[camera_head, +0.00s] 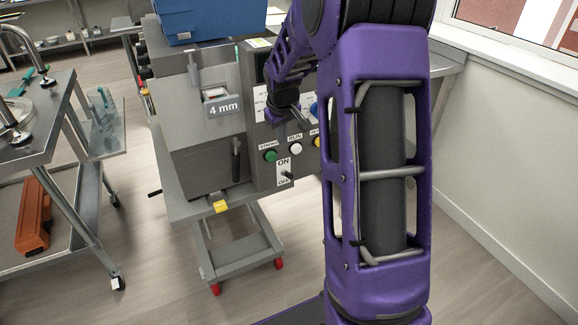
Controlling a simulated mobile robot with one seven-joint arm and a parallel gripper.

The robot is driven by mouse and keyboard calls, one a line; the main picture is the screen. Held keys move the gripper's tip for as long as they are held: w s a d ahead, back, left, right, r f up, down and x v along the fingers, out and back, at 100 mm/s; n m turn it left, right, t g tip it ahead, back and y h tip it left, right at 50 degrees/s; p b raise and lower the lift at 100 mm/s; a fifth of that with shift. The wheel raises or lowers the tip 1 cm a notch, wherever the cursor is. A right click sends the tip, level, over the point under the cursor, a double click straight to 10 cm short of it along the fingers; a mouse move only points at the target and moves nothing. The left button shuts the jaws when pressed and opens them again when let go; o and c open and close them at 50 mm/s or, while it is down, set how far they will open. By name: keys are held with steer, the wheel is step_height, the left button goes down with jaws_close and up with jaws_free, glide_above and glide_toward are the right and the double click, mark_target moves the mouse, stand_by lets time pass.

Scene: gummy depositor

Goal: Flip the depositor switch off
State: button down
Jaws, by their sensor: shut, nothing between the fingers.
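The depositor (205,130) is a grey machine on a wheeled stand, with a control panel on its right side. The depositor switch (287,175) is a small dark toggle low on this panel, between an ON label above and an OFF label below. I cannot tell clearly which way its lever points. My gripper (301,118) is shut and empty in front of the panel's upper part, above the switch and apart from it. My purple arm covers the panel's right part.
A green button (270,156) and a white button (296,148) sit just above the switch. A yellow button is partly hidden by my arm. A steel cart (62,110) stands at left. Open floor lies in front.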

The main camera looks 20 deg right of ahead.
steer(key=b, duration=0.2)
glide_above(287, 175)
steer(key=w, duration=0.2)
steer(key=f, duration=0.6)
steer(key=a+f, duration=0.1)
steer(key=f, duration=0.2)
steer(key=shift+s+f, duration=0.15)
steer(key=shift+s, duration=0.05)
steer(key=shift+s+d+f, duration=0.15)
steer(key=shift+s+f, duration=0.1)
steer(key=shift+f, duration=0.35)
steer(key=shift+s+d+f, duration=0.2)
steer(key=shift+s+f, duration=0.05)
steer(key=shift+f, duration=0.3)
steer(key=shift+s+d+f, duration=0.15)
steer(key=shift+s+f, duration=0.1)
steer(key=shift+f, duration=0.35)
